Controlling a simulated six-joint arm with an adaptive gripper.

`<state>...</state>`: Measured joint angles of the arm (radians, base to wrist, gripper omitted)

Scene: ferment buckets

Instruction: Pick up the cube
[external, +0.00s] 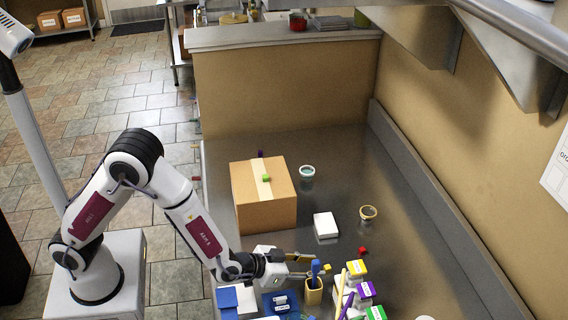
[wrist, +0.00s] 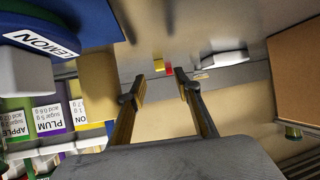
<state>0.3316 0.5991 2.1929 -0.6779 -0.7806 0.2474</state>
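Several small cubes are in view, and I cannot tell which one is meant. A green cube (external: 266,179) sits on top of the cardboard box. A yellow cube (external: 327,267) lies on the metal counter just right of my gripper (external: 307,266), and a red cube (external: 363,250) lies farther right. In the wrist view, a yellow patch (wrist: 158,66) and a red patch (wrist: 168,71) show beyond and between the fingertips of my gripper (wrist: 162,86); they look like these cubes. My gripper is open, with nothing between its fingers.
A cardboard box (external: 265,209) stands behind my gripper. A beige holder (external: 313,292) with blue tools is close beside the fingers. Labelled boxes (external: 357,269) stand at the front right. A white box (external: 326,225) and a round ring-like dish (external: 368,213) are farther back.

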